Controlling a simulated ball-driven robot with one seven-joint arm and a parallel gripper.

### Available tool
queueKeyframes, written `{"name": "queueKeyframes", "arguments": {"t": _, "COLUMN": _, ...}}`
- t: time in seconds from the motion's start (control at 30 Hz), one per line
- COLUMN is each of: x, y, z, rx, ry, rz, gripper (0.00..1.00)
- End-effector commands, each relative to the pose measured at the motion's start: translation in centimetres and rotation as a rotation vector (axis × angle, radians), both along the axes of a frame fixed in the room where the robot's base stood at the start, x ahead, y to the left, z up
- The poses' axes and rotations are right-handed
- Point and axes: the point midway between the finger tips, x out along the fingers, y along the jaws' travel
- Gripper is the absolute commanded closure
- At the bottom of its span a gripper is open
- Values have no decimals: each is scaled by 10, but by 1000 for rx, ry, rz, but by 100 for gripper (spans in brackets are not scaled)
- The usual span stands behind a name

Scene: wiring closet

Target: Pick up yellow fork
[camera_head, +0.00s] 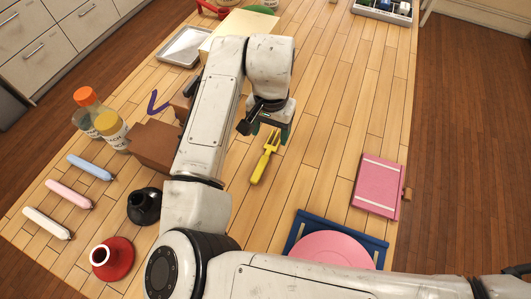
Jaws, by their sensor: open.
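The yellow fork (264,160) lies on the wooden table near the middle of the head view. Its handle points down and to the left, and its tines point up toward my gripper. My gripper (266,130) is at the tine end of the fork, pointing down, and open. The upper tips of the tines are close to or partly behind the gripper. I cannot tell how high the gripper is above the fork. Nothing shows between its fingers.
A pink book (379,186) lies at the right. A blue tray (372,245) with a pink plate (330,248) is at the front. The table right of the fork is clear.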

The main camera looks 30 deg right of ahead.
Motion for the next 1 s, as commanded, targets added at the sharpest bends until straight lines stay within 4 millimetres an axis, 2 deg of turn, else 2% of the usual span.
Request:
{"name": "queueKeyframes", "arguments": {"t": 0.3, "x": -4, "y": 2, "z": -41, "rx": 1, "ry": 2, "rz": 0, "gripper": 33}}
{"name": "queueKeyframes", "arguments": {"t": 0.6, "x": -3, "y": 2, "z": -47, "rx": 0, "ry": 0, "rz": 0, "gripper": 33}}
{"name": "queueKeyframes", "arguments": {"t": 1.0, "x": -3, "y": 1, "z": -47, "rx": 0, "ry": 0, "rz": 0, "gripper": 70}}
